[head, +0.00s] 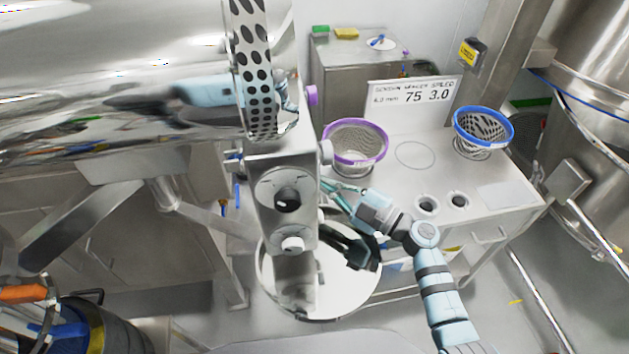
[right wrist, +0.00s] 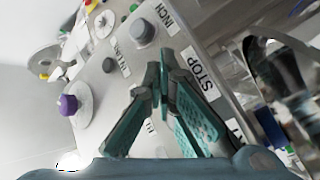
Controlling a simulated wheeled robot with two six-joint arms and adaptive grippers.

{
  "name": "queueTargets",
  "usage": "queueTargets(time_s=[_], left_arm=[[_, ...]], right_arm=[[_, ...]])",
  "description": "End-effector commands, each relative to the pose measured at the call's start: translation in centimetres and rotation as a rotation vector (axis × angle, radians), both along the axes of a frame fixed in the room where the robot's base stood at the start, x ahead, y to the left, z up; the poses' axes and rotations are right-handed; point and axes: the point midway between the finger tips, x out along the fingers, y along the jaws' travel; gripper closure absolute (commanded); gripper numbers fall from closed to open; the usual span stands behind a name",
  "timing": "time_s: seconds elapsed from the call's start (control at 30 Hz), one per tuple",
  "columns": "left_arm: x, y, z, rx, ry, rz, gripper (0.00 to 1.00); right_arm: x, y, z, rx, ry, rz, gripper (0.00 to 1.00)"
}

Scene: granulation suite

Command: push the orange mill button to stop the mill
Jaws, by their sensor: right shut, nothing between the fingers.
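The mill's control panel (right wrist: 100,85) fills the middle of the right wrist view, tilted, with a STOP label (right wrist: 203,75), an INCH label (right wrist: 172,15), a grey button (right wrist: 143,32) and a purple button (right wrist: 68,104). I cannot make out an orange button in either view; my fingers hide part of the panel beside the STOP label. My right gripper (right wrist: 157,72) is shut and empty, its tips close to the panel; contact cannot be told. In the head view it (head: 329,187) is beside the steel housing (head: 285,165). My left gripper is not seen.
A purple-rimmed sieve basket (head: 355,142) and a blue-rimmed one (head: 484,128) stand on the steel bench (head: 405,180), near a sign (head: 413,96). A polished drum (head: 120,60) fills the upper left.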

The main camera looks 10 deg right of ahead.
Motion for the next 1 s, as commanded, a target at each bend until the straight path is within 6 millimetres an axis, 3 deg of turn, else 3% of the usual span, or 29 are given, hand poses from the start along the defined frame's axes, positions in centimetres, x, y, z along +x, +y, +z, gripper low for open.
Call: queueTargets(time_s=[0.33,0.7,1.0], left_arm=[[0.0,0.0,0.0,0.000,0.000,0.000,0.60],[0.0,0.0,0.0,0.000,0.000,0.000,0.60],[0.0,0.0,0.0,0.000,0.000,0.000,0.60]], right_arm=[[0.0,0.0,0.0,0.000,0.000,0.001,1.00],[0.1,-1.7,0.0,0.000,0.000,0.000,1.00],[0.1,-1.9,0.0,0.000,0.000,0.000,1.00]])
